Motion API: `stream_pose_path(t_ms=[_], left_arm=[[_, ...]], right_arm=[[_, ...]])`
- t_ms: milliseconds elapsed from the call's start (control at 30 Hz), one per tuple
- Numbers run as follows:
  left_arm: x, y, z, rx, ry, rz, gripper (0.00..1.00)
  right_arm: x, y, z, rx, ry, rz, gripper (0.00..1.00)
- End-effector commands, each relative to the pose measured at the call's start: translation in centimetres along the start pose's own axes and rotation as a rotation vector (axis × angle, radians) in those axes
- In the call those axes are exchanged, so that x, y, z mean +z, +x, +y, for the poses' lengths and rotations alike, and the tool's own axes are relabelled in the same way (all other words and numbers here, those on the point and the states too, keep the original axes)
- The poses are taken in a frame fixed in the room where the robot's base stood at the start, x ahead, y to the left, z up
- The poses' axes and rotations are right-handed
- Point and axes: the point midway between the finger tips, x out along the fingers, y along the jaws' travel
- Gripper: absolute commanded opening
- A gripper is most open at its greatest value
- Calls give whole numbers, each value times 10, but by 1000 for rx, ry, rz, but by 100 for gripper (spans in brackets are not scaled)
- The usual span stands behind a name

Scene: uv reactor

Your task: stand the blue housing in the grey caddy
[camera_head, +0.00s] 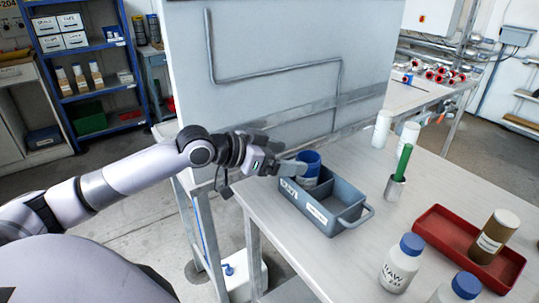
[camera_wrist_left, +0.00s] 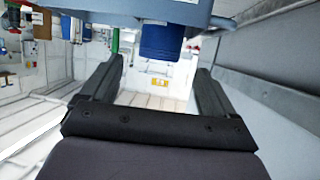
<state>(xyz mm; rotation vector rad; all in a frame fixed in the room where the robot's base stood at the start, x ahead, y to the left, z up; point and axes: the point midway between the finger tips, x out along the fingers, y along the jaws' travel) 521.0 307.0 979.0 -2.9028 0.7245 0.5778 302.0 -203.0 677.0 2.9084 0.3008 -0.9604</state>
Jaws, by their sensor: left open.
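The blue housing (camera_head: 310,166) is a short, open-topped blue cylinder. It stands upright inside the grey caddy (camera_head: 318,217), at its far left end; its lower part is hidden by the caddy wall. The caddy is a blue-grey open box with labels and a handle at its right end. My left gripper (camera_head: 292,167) is at the caddy's left edge beside the housing, open. In the left wrist view, which appears upside down, the housing (camera_wrist_left: 162,42) shows ahead of the spread, empty fingers, apart from them. My right gripper is not in view.
A grey cup (camera_head: 395,188) holding a green cylinder stands right of the caddy. A red tray (camera_head: 433,235) with a brown jar (camera_head: 494,236) is further right. A blue-capped white bottle (camera_head: 401,264) stands in front. A grey panel (camera_head: 285,65) rises behind my arm.

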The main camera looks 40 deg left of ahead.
Motion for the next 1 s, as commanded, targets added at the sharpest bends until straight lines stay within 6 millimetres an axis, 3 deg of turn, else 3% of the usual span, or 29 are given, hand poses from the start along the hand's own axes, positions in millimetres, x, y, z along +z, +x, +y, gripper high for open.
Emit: stream_pose_path(t_ms=[200, 400, 1000], left_arm=[[2, -25, -1, -2, 1, -4, 89], [1, -36, 1, 1, 2, -2, 89], [-1, -39, 1, 3, 2, 0, 89]], right_arm=[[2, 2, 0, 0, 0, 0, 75], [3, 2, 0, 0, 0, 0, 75], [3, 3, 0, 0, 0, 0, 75]])
